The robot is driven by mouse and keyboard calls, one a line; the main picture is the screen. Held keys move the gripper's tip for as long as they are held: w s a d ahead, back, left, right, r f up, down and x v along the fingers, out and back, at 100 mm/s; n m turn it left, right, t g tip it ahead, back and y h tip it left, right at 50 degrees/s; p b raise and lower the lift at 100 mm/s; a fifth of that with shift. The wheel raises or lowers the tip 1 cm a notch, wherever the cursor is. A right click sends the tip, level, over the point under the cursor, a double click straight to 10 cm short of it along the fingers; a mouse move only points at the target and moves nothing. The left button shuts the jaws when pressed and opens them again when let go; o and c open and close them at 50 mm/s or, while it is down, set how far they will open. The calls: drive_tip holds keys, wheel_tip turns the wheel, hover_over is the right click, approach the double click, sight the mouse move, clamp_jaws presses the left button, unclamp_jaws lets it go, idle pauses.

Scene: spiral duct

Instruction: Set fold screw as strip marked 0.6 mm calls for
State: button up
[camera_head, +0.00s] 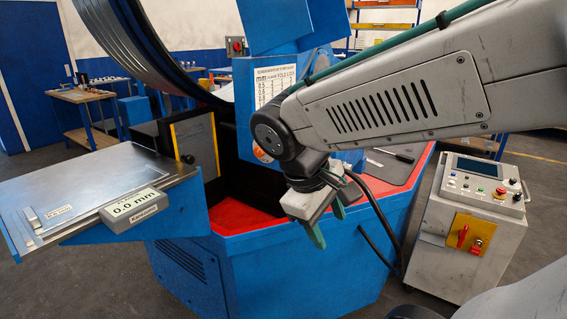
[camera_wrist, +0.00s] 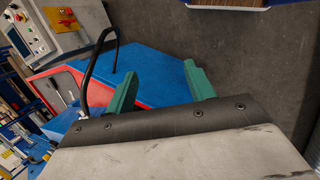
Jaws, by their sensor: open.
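My gripper (camera_head: 326,228) hangs open and empty over the front of the blue machine; its green fingers are spread in the wrist view (camera_wrist: 160,72). A grey readout box (camera_head: 135,207) showing 0.0 mm sits at the front edge of a steel table (camera_head: 120,170) at left. A thin metal strip (camera_head: 85,222) with a small label (camera_head: 58,211) lies by it; the label is too small to read. A chart (camera_head: 272,82) headed with mm and fold lock is on the machine, partly hidden by my arm. I cannot surely pick out the fold screw.
A dark knob (camera_head: 187,158) is beside a yellow-edged panel. A control cabinet (camera_head: 470,215) with screen and red switch stands right; it also shows in the wrist view (camera_wrist: 55,25). A large ribbed duct (camera_head: 140,50) rises behind.

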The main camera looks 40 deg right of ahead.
drive_tip(key=w+d+n+h, duration=0.7)
drive_tip(key=w+h, duration=0.1)
drive_tip(key=w, duration=0.5)
drive_tip(key=w+a+f+n+t+h, duration=0.1)
drive_tip(key=w+f+n+t+h, duration=0.2)
drive_tip(key=w, duration=0.5)
drive_tip(key=w+a+f+n+t+h, duration=0.1)
drive_tip(key=w+n+t+h, duration=0.1)
drive_tip(key=w+n+t, duration=0.35)
drive_tip(key=w+d+g, duration=0.1)
drive_tip(key=w+d, duration=0.3)
drive_tip(key=d, duration=0.2)
drive_tip(key=shift+w+d, duration=0.3)
drive_tip(key=shift+d, duration=0.05)
drive_tip(key=shift+r, duration=0.1)
drive_tip(key=shift+c, duration=0.3)
drive_tip(key=c, duration=0.9)
